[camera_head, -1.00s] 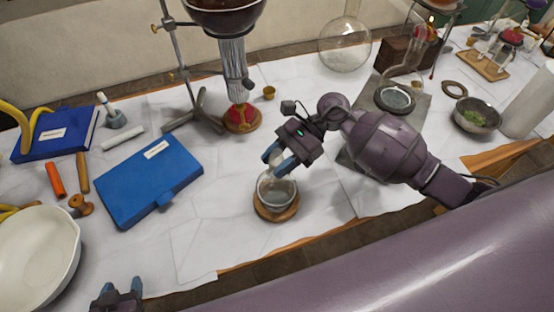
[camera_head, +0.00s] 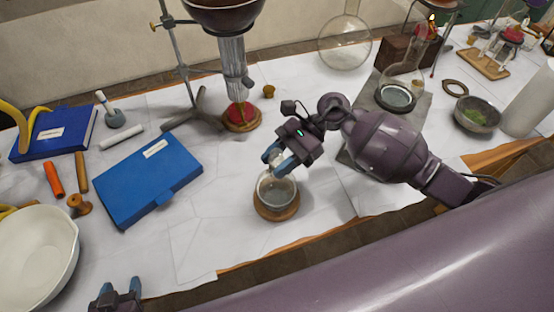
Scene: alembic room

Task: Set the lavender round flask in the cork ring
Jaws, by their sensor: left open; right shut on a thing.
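A round glass flask (camera_head: 276,191) with bluish-grey contents stands at the front middle of the table. Its body sits in the round brown cork ring (camera_head: 277,212), which shows around and below it. My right gripper (camera_head: 276,160) is shut on the flask's neck from above, and its fingers hide most of the neck. Whether the flask bears fully on the ring is hard to tell. My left gripper (camera_head: 117,290) is open and empty at the bottom left, by the table's front edge.
A blue case (camera_head: 150,180) lies left of the flask. A metal stand (camera_head: 185,75) and a red-filled vessel on a brown ring (camera_head: 241,117) stand behind. A white bowl (camera_head: 35,255) is at far left. White table surface beside the flask is clear.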

